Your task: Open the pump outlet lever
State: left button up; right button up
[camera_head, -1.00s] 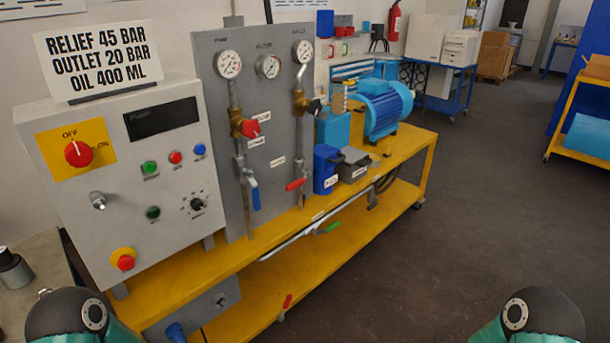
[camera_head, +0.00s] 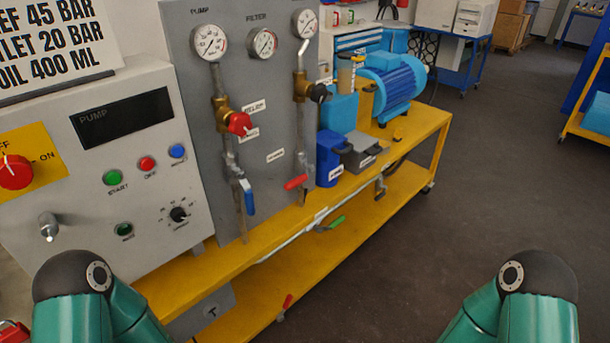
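A grey upright panel (camera_head: 253,128) carries gauges and two vertical pipes. Below the gauge marked PUMP (camera_head: 209,43), the left pipe has a red knob (camera_head: 239,123) and a valve with a blue lever (camera_head: 248,197) hanging down. On the right pipe a red lever (camera_head: 296,182) lies nearly level. A green lever (camera_head: 331,223) shows on piping below the yellow bench top, and another red lever (camera_head: 287,301) sits lower. No readable label shows which one is the pump outlet lever. My green arm links show at the bottom corners; neither gripper is in view.
A control box (camera_head: 105,160) with a dark display stands left on the yellow bench (camera_head: 262,250). The floor (camera_head: 470,190) at right is clear.

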aim_at(299, 180)
jog(key=u, duration=0.2)
jog(key=k, duration=0.9)
jog(key=z, duration=0.3)
jog(key=i, duration=1.6)
jog(key=z, duration=0.7)
